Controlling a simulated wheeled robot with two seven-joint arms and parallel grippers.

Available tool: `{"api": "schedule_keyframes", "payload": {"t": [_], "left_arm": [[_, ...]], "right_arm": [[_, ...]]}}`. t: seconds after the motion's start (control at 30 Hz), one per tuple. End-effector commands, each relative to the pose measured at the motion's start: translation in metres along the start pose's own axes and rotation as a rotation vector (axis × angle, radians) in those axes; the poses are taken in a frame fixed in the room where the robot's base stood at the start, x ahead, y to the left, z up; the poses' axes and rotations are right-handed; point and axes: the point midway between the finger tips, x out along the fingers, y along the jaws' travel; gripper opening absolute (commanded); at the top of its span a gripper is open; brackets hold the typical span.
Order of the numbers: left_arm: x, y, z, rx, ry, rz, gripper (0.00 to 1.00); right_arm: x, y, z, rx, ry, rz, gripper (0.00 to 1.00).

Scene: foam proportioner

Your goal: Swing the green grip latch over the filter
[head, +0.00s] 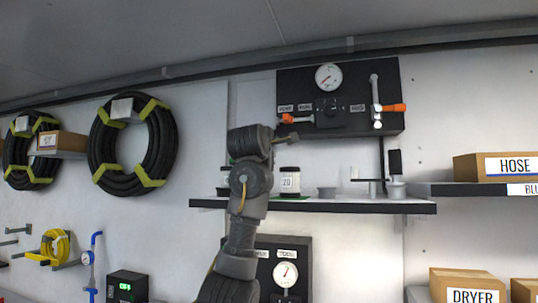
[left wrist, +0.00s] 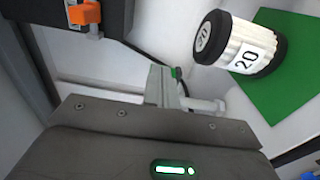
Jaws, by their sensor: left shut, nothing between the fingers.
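The filter (head: 290,182) is a white cylinder with black ends marked 20, standing on the shelf. In the left wrist view the filter (left wrist: 240,45) shows at upper right, on a green mat (left wrist: 292,75). My left gripper (head: 287,138) is above the filter, below the black gauge panel. In the left wrist view its fingers (left wrist: 161,86) are shut and empty, left of the filter and apart from it. A small green piece (left wrist: 177,73) shows just behind the fingertips, perhaps the latch's grip; the fingers partly hide it. I cannot tell whether they touch. My right gripper is out of view.
The black panel (head: 350,125) with a gauge and orange-handled levers (head: 392,108) is mounted just above. Boxes (head: 495,167) stand at right; coiled hoses (head: 130,147) hang at left.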

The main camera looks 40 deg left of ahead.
Motion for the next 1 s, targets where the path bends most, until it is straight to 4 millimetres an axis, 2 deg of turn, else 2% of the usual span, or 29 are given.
{"api": "schedule_keyframes", "payload": {"t": [0.73,0.87,1.0], "left_arm": [[0.003,0.0,0.003,0.001,-0.001,0.0,0.0],[-0.002,-0.002,0.003,0.001,-0.004,0.001,0.0],[-0.015,-0.003,0.007,-0.001,-0.018,0.004,0.0]], "right_arm": [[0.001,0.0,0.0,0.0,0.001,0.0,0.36],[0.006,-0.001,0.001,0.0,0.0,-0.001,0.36],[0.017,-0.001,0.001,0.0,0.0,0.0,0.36]]}}
